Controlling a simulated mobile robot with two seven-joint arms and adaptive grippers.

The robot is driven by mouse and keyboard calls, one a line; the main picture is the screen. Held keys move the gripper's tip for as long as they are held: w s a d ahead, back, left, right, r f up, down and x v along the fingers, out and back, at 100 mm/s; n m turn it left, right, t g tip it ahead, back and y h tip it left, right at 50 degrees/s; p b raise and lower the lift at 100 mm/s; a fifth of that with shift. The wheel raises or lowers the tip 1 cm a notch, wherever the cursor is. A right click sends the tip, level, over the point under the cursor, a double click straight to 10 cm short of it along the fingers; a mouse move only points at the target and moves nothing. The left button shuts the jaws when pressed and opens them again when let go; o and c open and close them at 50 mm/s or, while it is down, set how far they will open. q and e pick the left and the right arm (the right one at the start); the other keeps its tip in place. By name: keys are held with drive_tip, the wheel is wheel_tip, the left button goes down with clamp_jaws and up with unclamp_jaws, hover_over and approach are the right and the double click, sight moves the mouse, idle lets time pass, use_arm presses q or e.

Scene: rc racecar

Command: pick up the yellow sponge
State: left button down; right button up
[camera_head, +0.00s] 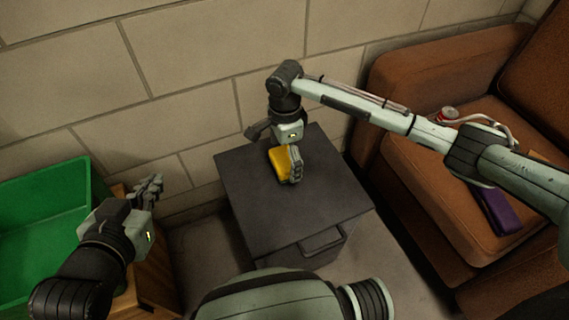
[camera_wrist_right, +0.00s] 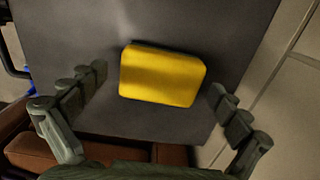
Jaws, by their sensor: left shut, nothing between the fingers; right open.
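The yellow sponge (camera_head: 279,163) lies on top of the dark grey cabinet (camera_head: 248,200) in the head view. In the right wrist view the sponge (camera_wrist_right: 162,76) shows as a rounded block, with its whole upper face visible. My right gripper (camera_head: 278,155) is above the cabinet at the sponge, and its fingers hide part of it in the head view. In the right wrist view my right gripper (camera_wrist_right: 157,90) is open, with one finger toward each side of the sponge and visible gaps between. My left gripper (camera_head: 150,190) is shut and empty beside the green bin.
A green bin (camera_head: 75,190) stands at the left on a wooden surface. A brick wall (camera_head: 190,60) runs behind the cabinet. The cabinet top's front is clear.

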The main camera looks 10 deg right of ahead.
sight(283, 158)
drive_tip(key=shift+f, duration=0.2)
use_arm(q)
drive_tip(key=shift+w+d+r, duration=0.15)
drive_tip(key=shift+d+r, duration=0.05)
drive_tip(key=shift+r, duration=0.1)
use_arm(e)
drive_tip(key=shift+c, duration=0.2)
drive_tip(key=c, duration=1)
drive_tip(key=shift+o, duration=0.2)
drive_tip(key=shift+r, duration=0.15)
drive_tip(key=shift+r, duration=0.2)
wheel_tip(283, 158, up, 4)
drive_tip(key=shift+a+p, duration=0.15)
drive_tip(key=shift+p, duration=0.55)
use_arm(q)
drive_tip(key=s+a+f+n+g+y+p, duration=0.1)
drive_tip(key=s+a+f+g+y, duration=0.2)
drive_tip(key=s+a+f+g, duration=0.4)
drive_tip(key=s+a+f, duration=0.1)
drive_tip(key=s+a, duration=0.2)
drive_tip(key=shift+s+a+f+y+p, duration=0.25)
drive_tip(key=shift+s+a+y+p, duration=0.1)
drive_tip(key=shift+a+y, duration=0.05)
use_arm(e)
drive_tip(key=s+a+r, duration=0.3)
drive_tip(key=a+r, duration=0.3)
drive_tip(key=a, duration=0.5)
drive_tip(key=shift+r, duration=0.2)
